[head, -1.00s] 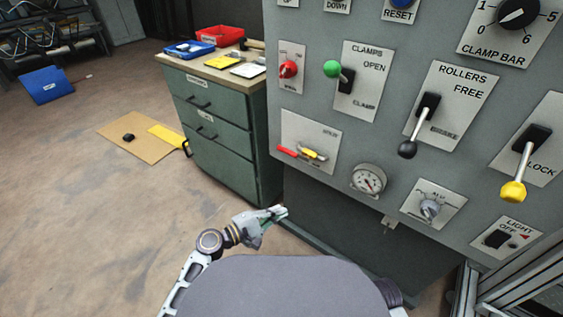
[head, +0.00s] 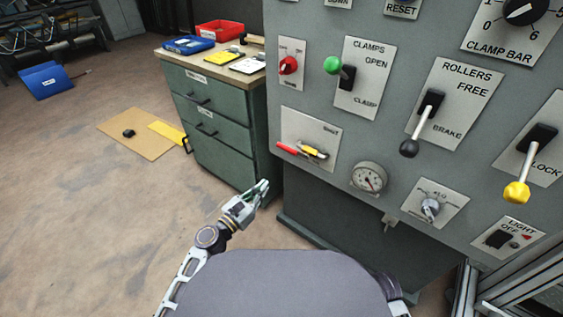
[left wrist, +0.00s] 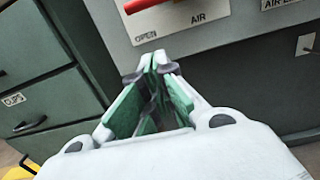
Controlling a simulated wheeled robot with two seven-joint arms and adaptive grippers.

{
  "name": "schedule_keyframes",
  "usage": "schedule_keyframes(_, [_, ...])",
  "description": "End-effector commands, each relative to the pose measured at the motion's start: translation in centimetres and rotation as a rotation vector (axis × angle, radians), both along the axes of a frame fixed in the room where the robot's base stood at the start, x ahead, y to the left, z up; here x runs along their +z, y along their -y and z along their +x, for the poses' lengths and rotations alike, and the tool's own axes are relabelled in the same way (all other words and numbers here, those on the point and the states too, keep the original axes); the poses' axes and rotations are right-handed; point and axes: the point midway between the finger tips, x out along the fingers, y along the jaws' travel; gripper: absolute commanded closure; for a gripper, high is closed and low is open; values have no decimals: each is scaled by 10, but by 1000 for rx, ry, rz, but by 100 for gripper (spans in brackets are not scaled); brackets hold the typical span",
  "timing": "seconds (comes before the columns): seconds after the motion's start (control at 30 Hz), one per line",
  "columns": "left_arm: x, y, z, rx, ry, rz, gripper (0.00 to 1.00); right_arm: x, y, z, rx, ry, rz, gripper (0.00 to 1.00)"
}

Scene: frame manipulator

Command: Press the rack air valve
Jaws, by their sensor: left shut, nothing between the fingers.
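The air valve is a red lever (head: 287,148) with a yellow part beside it, on a pale plate (head: 328,134) at the lower left of the grey panel. My left gripper (head: 264,186) is below and left of the valve in the head view, in front of the green cabinet. Its fingertips (left wrist: 155,60) are together and empty, apparently apart from the lever. My right gripper is out of view.
The grey panel (head: 388,120) also carries a pressure gauge (head: 369,178), a black-knobbed rollers lever (head: 422,124) and a green-knobbed clamps lever (head: 338,68). A green drawer cabinet (head: 218,135) stands left of the panel. Open floor (head: 80,210) lies at the left.

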Motion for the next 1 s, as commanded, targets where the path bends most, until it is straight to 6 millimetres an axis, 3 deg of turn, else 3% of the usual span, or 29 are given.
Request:
schedule_keyframes(0.63, [0, 2, 2, -3, -16, -22, 100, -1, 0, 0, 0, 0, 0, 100])
schedule_keyframes(1.0, [1, 14, 20, -3, -14, -21, 100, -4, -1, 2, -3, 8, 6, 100])
